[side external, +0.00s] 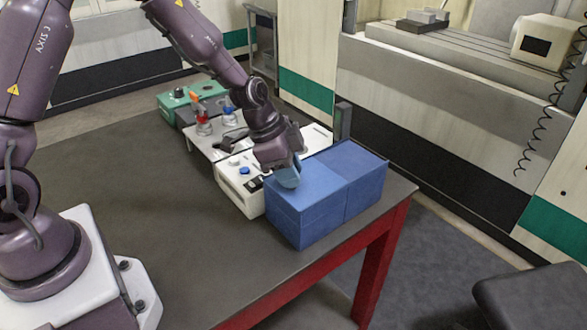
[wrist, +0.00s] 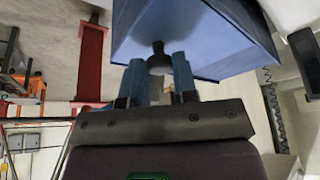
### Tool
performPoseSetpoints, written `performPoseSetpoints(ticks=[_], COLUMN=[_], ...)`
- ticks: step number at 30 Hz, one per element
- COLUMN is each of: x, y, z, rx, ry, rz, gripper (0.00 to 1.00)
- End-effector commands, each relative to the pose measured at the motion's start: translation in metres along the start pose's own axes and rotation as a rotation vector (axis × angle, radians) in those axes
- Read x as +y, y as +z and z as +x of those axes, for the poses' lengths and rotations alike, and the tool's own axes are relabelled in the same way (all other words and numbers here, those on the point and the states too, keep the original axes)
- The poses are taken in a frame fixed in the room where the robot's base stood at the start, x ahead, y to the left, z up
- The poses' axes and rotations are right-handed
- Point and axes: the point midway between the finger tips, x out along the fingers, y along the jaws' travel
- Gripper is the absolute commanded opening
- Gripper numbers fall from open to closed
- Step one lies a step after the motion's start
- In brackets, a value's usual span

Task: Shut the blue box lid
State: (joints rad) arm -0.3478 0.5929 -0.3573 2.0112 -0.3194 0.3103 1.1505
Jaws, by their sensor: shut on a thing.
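The blue box (side external: 298,225) stands at the table's right corner. Its left part is a brighter blue and has a flat top (side external: 318,183); its right part (side external: 366,185) is darker. I cannot tell from here how far the lid is open. My gripper (side external: 289,178) is at the near-left top of the box, its light-blue fingers touching or almost touching it. In the wrist view the box (wrist: 165,30) fills the upper middle, and my gripper (wrist: 159,70) has a small dark knob (wrist: 158,48) between its fingertips. The fingers hide part of the knob.
A white device (side external: 240,185) with a blue button stands close left of the box. A green case (side external: 190,100) and small red and blue items on a white tray (side external: 207,146) lie farther back. A dark post (side external: 342,122) rises behind the box. The table's left middle (side external: 150,200) is clear.

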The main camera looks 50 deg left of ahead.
Motion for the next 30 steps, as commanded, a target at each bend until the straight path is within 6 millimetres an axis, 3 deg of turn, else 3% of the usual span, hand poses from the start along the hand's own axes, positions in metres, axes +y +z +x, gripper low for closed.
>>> performPoseSetpoints(ticks=[1, 2, 4, 5, 13, 17, 30], x=[0.003, 0.004, 0.003, 0.003, 0.002, 0.001, 0.001], y=[0.004, 0.004, 0.004, 0.003, 0.002, 0.002, 0.002], z=[-0.001, -0.001, -0.001, 0.000, -0.001, -0.012, -0.103], rx=[-0.011, -0.011, -0.010, -0.010, -0.007, -0.005, -0.007], ry=[0.014, 0.014, 0.014, 0.013, 0.010, 0.006, 0.005], rz=[-0.001, -0.001, -0.001, -0.001, -0.001, -0.001, -0.001], gripper=[0.00, 0.34, 0.50, 0.52, 0.52, 0.52, 0.52])
